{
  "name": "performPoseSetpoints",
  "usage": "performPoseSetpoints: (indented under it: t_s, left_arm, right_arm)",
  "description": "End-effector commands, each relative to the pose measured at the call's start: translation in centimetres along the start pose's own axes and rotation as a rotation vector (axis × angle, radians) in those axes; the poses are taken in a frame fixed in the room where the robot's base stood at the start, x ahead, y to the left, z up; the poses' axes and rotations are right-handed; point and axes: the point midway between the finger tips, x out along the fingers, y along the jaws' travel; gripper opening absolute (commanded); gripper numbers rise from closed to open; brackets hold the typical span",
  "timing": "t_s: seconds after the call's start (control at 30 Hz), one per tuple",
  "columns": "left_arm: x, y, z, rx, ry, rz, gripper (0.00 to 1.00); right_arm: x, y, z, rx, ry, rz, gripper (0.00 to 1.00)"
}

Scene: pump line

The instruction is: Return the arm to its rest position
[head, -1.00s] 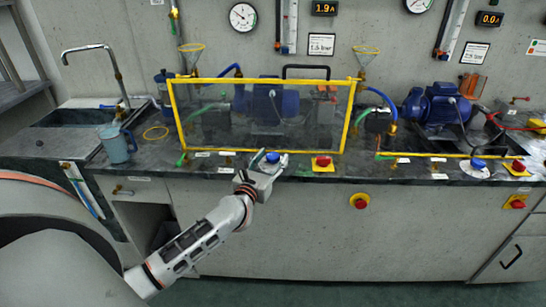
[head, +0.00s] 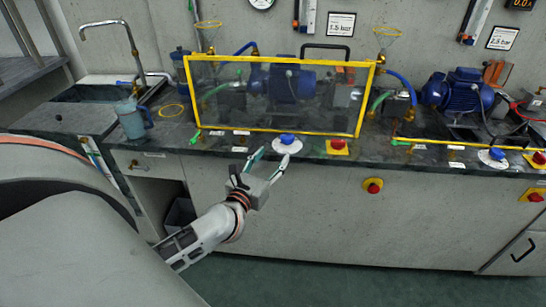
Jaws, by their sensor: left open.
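My left gripper (head: 269,167) is open and empty. It is in front of the bench edge, just below and left of a blue knob (head: 287,139) on a white round plate, and apart from it. My left arm reaches in from the lower left. My right gripper is not in view.
A yellow-framed clear guard (head: 275,95) stands on the dark bench over a blue pump. A red button on a yellow base (head: 338,147) sits right of the knob. A jug (head: 132,119) stands near the sink at left. A second blue pump (head: 458,92) is at right.

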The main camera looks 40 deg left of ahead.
Motion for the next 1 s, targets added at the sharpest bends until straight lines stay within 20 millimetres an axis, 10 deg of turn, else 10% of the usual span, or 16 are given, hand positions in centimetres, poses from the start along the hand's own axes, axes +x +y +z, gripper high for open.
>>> performPoseSetpoints:
  t_s: [0.47, 0.77, 1.0]
  left_arm:
    - [-1.2, -1.4, 0.2, 0.208, -0.041, -0.035, 0.49]
    - [-7.9, -9.3, -2.1, 1.173, -0.216, -0.221, 0.49]
    - [-15.0, -15.0, -8.7, 1.986, -0.379, -0.44, 0.49]
  right_arm:
    - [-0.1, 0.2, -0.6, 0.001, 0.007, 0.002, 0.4]
    - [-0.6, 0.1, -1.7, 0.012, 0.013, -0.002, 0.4]
    - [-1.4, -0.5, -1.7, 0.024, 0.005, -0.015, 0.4]
